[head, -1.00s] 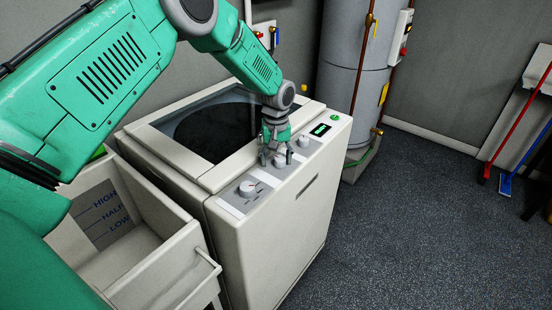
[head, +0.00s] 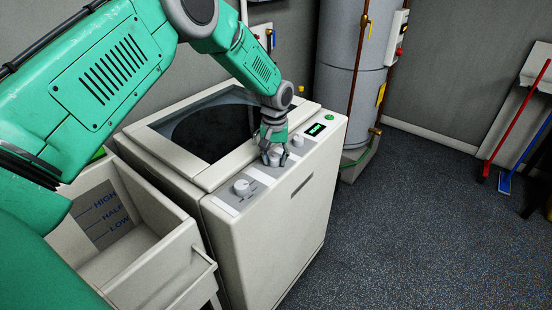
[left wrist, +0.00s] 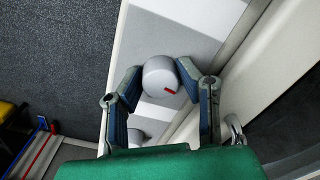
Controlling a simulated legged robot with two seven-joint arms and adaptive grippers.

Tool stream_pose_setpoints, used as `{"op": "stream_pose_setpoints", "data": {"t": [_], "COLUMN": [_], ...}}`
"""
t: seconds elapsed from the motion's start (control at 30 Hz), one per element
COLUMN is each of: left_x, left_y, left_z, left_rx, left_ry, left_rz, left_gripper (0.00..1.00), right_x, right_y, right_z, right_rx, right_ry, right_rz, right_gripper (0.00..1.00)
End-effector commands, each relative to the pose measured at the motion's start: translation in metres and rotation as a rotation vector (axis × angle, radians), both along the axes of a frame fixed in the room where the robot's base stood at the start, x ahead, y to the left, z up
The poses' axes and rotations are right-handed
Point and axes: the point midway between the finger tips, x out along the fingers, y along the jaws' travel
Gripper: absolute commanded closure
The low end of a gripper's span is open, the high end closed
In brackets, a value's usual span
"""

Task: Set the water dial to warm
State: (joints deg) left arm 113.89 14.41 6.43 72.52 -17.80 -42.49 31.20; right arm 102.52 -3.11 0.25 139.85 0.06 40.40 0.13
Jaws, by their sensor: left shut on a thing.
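A white top-loading washing machine (head: 270,235) has a sloped control strip with three round dials. My left gripper (head: 274,156) comes down from above onto the middle dial (left wrist: 160,76) and is shut on it. In the left wrist view, my gripper's fingers (left wrist: 164,92) stand on either side of this grey dial, which has a red mark near its edge. In the head view the fingers hide most of the dial. Another dial (head: 243,187) is at the near left of the strip, and a third (head: 297,140) is to the right. The dial labels are too small to read. My right gripper is not in view.
A lit display (head: 315,129) and a green button (head: 330,117) sit at the strip's right end. The dark glass lid (head: 212,130) is closed behind.

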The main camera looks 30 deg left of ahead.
Motion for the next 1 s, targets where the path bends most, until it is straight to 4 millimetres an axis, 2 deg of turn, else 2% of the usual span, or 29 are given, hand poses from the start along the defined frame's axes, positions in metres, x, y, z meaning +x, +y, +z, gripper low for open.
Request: {"op": "stream_pose_setpoints", "data": {"t": [0.5,1.0], "left_x": [0.0047,0.005], "left_y": [-0.0016,-0.0021], "left_z": [0.0029,0.0034], "left_rx": [-0.001,-0.001], "left_ry": [-0.012,-0.012], "left_rz": [-0.413,-0.573], "left_gripper": [0.98,0.98], "right_x": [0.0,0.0], "right_y": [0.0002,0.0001], "right_z": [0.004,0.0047], "right_rx": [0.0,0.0], "right_ry": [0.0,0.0], "right_rz": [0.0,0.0], "right_gripper": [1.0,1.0]}}
